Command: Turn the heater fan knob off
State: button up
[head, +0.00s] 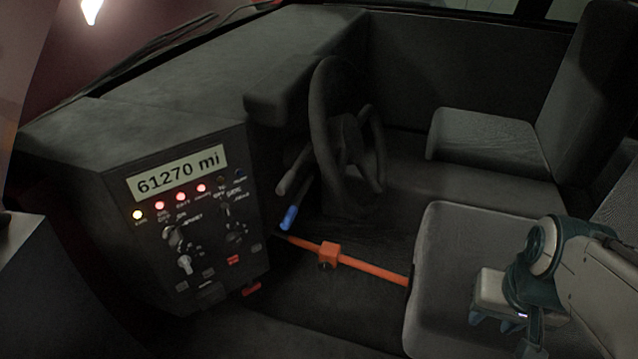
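The dark control panel (205,285) faces me at the left in the head view. It carries several small knobs and switches under the display. A pale knob (185,264) sits low on its left side, with another knob (172,236) above it. A dark knob (236,236) sits on the right side. The labels are too small to read, so I cannot tell which is the heater fan knob or its setting. My gripper (495,321) is at the lower right, over the near seat and far from the panel. Its dark fingertips look apart, with nothing seen between them.
A steering wheel (345,135) and a blue-tipped lever (290,217) stand right of the panel. An orange bar (375,270) runs from near the panel to the near seat (440,250). The display (178,173) reads 61270 mi; several lights glow below it.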

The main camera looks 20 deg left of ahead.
aim_at(233, 239)
jog(key=z, duration=0.15)
jog(key=k, duration=0.9)
jog(key=u, duration=0.35)
